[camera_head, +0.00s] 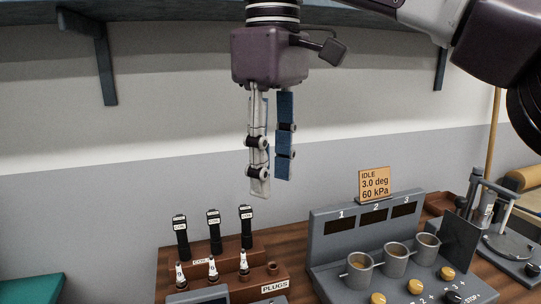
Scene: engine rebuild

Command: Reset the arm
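My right gripper (272,183) hangs down from the top centre of the head view, with a purple body, one pale finger and one blue finger. A narrow gap shows between the fingers, and nothing is held in it. It is in front of the grey and white wall, higher in the picture than the bench items. My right arm (415,15) comes in from the upper right. My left gripper is not in view.
A wooden rack (247,252) holds several black coils and white plugs. A grey console (330,262) has three cups and yellow buttons. A sign (374,184) reads IDLE, 3.0 deg, 60 kPa. A shelf bracket (103,62) is at upper left. A stand (505,245) is far right.

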